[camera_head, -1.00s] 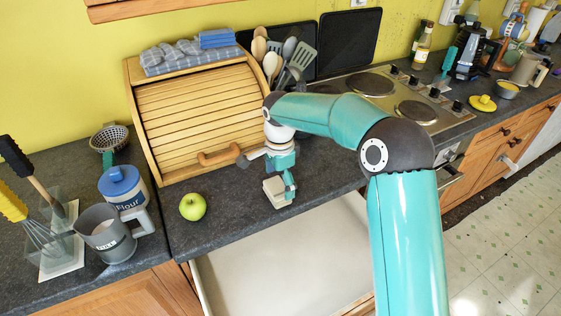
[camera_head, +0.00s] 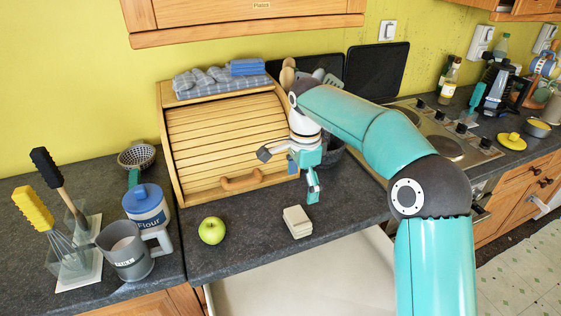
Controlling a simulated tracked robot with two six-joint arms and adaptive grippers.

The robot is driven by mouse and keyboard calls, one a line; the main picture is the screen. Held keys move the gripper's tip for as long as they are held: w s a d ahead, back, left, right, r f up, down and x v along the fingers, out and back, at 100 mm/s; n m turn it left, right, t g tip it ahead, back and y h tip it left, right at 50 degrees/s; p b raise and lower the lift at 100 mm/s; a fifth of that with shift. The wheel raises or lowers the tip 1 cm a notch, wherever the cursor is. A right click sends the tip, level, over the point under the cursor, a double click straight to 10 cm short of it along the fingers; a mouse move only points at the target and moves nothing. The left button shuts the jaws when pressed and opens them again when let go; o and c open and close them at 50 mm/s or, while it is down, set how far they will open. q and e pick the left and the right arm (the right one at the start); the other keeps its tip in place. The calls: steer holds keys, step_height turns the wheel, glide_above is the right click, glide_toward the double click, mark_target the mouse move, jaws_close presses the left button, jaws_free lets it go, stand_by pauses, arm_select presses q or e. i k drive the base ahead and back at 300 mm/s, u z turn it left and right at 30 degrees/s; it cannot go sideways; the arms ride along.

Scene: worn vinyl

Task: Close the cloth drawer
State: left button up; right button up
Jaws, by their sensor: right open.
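An open drawer (camera_head: 290,285) with a pale, empty-looking inside sticks out below the counter's front edge, at the bottom of the view. Its front is not in view, and my right arm covers its right side. My right gripper (camera_head: 289,174) is open and empty over the counter, in front of the right end of the roll-top bread box. It is well above and behind the drawer. My left gripper is not in view.
A beige folded stack (camera_head: 297,222) and a green apple (camera_head: 211,230) sit on the counter above the drawer. The wooden bread box (camera_head: 215,145) stands behind.

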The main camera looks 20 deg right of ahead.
mark_target(352, 275)
steer(key=k, duration=1.5)
